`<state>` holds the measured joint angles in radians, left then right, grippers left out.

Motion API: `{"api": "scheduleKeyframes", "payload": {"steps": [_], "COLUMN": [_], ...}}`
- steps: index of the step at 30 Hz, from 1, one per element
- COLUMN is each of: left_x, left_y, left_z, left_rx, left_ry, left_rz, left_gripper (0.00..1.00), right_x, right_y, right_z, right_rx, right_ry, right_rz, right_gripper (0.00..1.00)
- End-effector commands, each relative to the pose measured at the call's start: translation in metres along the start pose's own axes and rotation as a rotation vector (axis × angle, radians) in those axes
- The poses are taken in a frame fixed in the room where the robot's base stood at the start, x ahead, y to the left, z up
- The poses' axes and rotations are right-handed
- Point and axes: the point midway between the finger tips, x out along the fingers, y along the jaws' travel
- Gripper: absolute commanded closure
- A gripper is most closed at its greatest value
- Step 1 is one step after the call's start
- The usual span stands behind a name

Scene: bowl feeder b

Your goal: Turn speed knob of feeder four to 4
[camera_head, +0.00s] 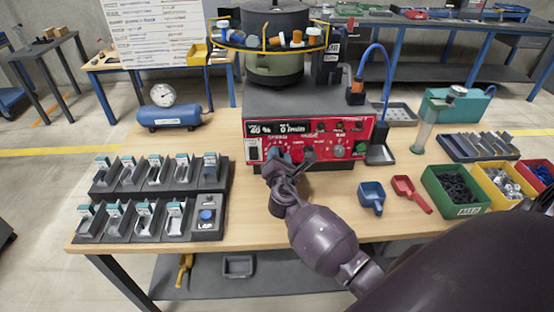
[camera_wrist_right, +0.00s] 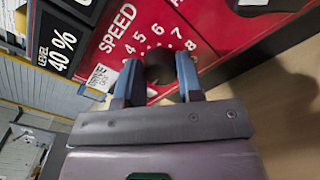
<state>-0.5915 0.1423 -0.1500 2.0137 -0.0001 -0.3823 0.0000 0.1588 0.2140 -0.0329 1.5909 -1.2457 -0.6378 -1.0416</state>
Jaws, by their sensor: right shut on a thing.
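The feeder's red control panel (camera_head: 335,135) faces me on the grey base below the bowl. My right gripper (camera_head: 278,160) reaches up to the panel's lower left and hides the knob it holds there. In the right wrist view, its blue-grey fingers (camera_wrist_right: 158,78) are shut on the dark round speed knob (camera_wrist_right: 159,62), one finger on each side. The word SPEED and a scale with numbers up to 8 show beside the knob. The knob's pointer is hidden, so its setting cannot be read. My left gripper is not in view.
Another dark knob (camera_head: 309,154) sits just right of the gripper. Dark racks (camera_head: 225,176) stand left; a blue scoop (camera_head: 371,196), red scoop (camera_head: 410,194) and green bin (camera_head: 468,211) lie right.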

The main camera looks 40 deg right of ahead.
Motion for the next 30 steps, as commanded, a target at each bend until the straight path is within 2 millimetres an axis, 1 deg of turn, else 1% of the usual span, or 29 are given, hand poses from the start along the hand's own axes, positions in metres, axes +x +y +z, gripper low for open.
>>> {"api": "scheduleKeyframes", "payload": {"steps": [1,8,16,23,30], "left_x": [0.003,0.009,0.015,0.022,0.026], "left_y": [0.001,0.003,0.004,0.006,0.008], "left_z": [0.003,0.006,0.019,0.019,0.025], "left_rx": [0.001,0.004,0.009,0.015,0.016], "left_ry": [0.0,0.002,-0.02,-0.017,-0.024], "left_rz": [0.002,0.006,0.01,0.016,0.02], "left_gripper": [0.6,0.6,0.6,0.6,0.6], "right_x": [-0.001,-0.001,-0.001,-0.001,-0.001], "right_y": [-0.004,-0.004,-0.005,-0.006,-0.006], "right_z": [-0.004,-0.005,-0.005,-0.005,-0.006], "right_rx": [0.044,0.262,0.519,0.738,0.966], "right_ry": [0.004,0.004,0.004,0.002,0.002], "right_rz": [-0.004,-0.004,-0.006,-0.006,-0.007], "right_gripper": [0.9,0.9,0.9,0.9,0.9]}}
